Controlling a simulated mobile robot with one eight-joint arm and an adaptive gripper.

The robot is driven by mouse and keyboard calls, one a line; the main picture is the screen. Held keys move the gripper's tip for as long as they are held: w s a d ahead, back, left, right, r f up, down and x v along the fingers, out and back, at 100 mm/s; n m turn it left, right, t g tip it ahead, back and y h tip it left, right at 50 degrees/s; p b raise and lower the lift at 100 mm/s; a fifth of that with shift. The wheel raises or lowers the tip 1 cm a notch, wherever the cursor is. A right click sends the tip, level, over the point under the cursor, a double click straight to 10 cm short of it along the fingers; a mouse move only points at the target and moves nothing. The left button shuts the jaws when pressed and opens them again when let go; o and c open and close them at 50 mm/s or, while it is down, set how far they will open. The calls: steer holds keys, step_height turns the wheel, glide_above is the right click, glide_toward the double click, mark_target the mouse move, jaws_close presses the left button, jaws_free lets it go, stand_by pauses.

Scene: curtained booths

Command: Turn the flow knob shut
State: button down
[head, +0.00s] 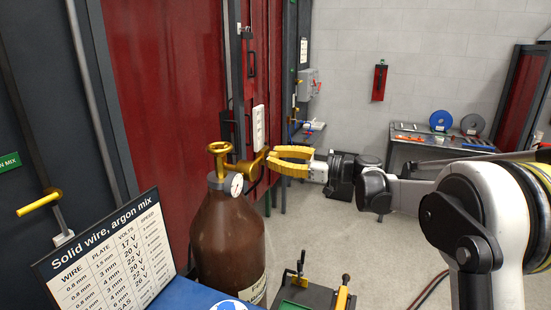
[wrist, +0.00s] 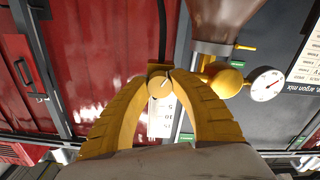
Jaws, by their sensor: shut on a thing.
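A brown gas cylinder (head: 226,235) stands upright, with a brass handwheel (head: 220,148) on top and a brass regulator with a round white gauge (head: 237,184). The brass flow knob (head: 257,165) sticks out from the regulator to the right. In the wrist view the flow knob (wrist: 160,84) is a round disc with a dark line on its face, and the gauge (wrist: 267,85) is to its right. My gripper (head: 269,158) has yellow ribbed fingers, shut on the flow knob. In the wrist view the fingertips (wrist: 160,72) touch its two sides.
A settings board (head: 115,250) stands left of the cylinder. A dark stand with yellow-handled tools (head: 312,295) is at the front. Red curtains (head: 165,90) hang behind the cylinder. A bench with spools (head: 440,135) stands at the back right; grey floor lies clear between.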

steer(key=c, duration=1.1)
jaws_free()
steer(key=v, duration=1.2)
